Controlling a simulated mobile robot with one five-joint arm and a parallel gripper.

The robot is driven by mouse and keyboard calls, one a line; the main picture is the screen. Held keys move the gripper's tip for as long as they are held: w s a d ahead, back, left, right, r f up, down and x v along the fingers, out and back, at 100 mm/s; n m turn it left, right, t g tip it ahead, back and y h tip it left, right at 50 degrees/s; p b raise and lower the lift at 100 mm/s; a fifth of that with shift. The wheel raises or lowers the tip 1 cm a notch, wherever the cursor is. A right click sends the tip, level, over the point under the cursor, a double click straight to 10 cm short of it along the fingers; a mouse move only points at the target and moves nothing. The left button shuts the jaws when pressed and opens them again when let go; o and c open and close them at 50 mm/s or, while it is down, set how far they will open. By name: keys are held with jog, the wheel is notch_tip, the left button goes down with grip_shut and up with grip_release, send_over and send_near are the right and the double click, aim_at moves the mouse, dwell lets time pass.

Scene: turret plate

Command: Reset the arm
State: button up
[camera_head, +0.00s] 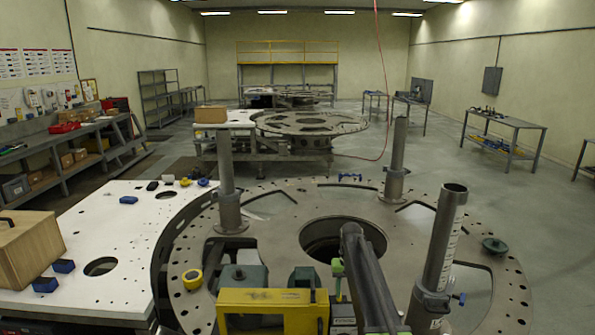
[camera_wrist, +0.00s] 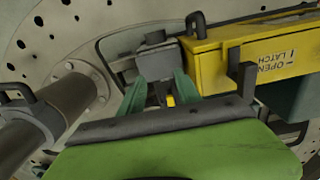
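My gripper (camera_wrist: 160,84) shows in the wrist view as two teal fingers beyond a broad green body. The fingertips stand apart, and I see nothing held between them. A grey block (camera_wrist: 153,60) with a small knob lies just beyond the tips; I cannot tell whether they touch it. To its right is a yellow box (camera_wrist: 235,58) marked "OPEN LATCH". In the head view the yellow box (camera_head: 265,310) is at the bottom centre. My arm stands at the lower centre there, and the fingertips cannot be made out.
A round steel turret plate (camera_head: 285,205) with a central hole carries upright posts, including one on the left (camera_head: 228,180) and one on the right (camera_head: 440,255). A white table (camera_head: 110,235) with a wooden box (camera_head: 28,248) stands at left.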

jog(key=s+f+b, duration=1.3)
jog(key=s+f, duration=0.1)
jog(key=s+f+b, duration=0.3)
jog(key=s, duration=1.1)
jog(key=shift+a, duration=0.15)
jog(key=shift+s, duration=0.1)
